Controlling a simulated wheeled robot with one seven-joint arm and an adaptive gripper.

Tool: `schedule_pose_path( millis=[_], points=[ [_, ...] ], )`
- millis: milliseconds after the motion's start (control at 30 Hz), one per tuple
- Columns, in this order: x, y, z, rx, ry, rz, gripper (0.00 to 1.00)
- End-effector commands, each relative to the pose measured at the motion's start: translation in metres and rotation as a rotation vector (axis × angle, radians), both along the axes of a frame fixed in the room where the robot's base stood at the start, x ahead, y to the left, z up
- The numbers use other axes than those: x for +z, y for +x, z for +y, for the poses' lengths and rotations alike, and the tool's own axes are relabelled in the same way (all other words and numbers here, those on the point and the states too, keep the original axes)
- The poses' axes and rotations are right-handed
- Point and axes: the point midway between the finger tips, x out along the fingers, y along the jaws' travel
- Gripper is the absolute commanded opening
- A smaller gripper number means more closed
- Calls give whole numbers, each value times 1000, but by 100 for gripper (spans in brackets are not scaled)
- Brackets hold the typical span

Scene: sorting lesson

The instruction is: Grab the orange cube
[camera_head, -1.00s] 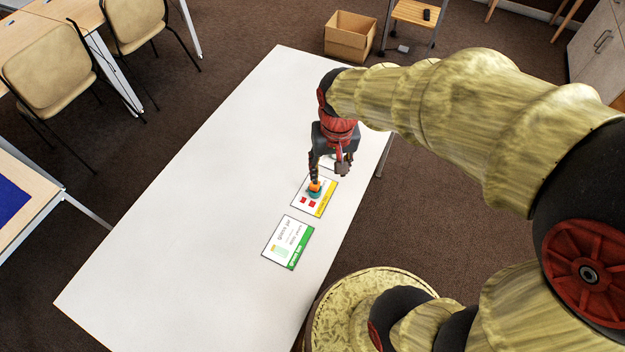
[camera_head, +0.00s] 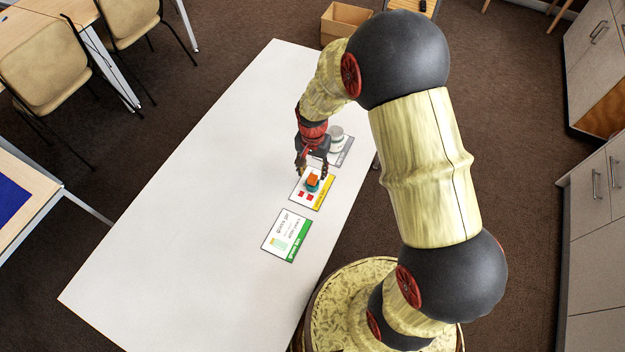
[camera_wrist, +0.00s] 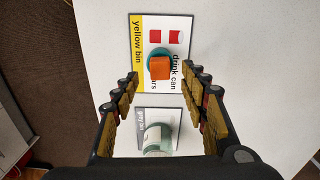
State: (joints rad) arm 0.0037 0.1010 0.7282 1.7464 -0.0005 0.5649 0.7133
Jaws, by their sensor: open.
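The orange cube (camera_head: 312,179) sits on a teal round object (camera_head: 311,187) on the yellow bin card (camera_head: 318,200) on the white table. In the wrist view the orange cube (camera_wrist: 160,68) is ahead of the fingertips, midway between them, with the teal object (camera_wrist: 157,51) partly hidden beneath it. My gripper (camera_head: 312,172) is open and empty, its fingers spread just behind and around the cube's place in the head view. In the wrist view my gripper (camera_wrist: 160,82) shows its two fingers wide apart. I cannot tell whether they are level with the cube.
A grey card (camera_head: 343,157) with a whitish jar-like object (camera_head: 337,139) lies behind the yellow card. A green bin card (camera_head: 287,236) lies in front. The left side of the white table (camera_head: 190,220) is clear. A cardboard box (camera_head: 343,22) stands on the floor beyond.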

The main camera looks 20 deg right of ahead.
Motion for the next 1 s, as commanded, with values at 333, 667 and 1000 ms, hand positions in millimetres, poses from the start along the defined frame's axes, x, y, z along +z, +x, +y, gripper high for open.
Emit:
schedule_pose_path(
  millis=[333,667,1000],
  points=[
    [-41,2,-1,1,1,1,44],
    [-40,1,-1,1,1,1,35],
    [-40,1,-1,1,1,1,16]
  ],
)
